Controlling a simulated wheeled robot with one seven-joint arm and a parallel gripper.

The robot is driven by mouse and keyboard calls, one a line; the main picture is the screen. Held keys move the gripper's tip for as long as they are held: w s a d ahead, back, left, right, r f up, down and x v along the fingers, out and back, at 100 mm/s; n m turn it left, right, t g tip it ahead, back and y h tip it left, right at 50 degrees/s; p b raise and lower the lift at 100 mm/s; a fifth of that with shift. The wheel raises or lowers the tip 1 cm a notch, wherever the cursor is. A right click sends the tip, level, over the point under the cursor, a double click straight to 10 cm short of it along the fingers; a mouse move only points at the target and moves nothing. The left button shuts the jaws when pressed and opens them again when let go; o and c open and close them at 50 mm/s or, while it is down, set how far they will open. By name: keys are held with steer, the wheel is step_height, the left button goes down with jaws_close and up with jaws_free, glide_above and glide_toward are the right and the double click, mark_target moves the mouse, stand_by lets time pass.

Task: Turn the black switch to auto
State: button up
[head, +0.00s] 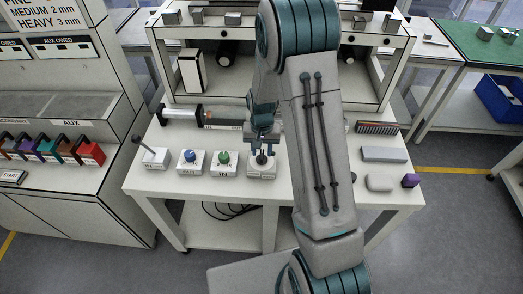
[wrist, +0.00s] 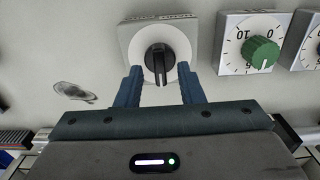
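The black switch (wrist: 159,62) is a rotary knob on a pale square box. In the head view the switch (head: 262,159) is on the white table, right of the green knob. My gripper (wrist: 160,77) is open, its two blue fingers left and right of the switch's lower part, with gaps on both sides. In the head view my gripper (head: 263,143) is directly above the switch.
A green knob box (head: 224,162), a blue knob box (head: 190,161) and a lever box (head: 154,156) stand in a row to the left. A white shelf frame (head: 220,99) stands behind.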

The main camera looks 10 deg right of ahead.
steer(key=shift+f, duration=0.85)
jaws_close()
steer(key=shift+m, duration=0.3)
steer(key=m+b, duration=0.2)
steer(key=m, duration=0.1)
steer(key=shift+m, duration=0.3)
steer(key=m+b, duration=0.1)
steer(key=m, duration=0.3)
steer(key=shift+r+m, duration=0.1)
steer(key=shift+m, duration=0.2)
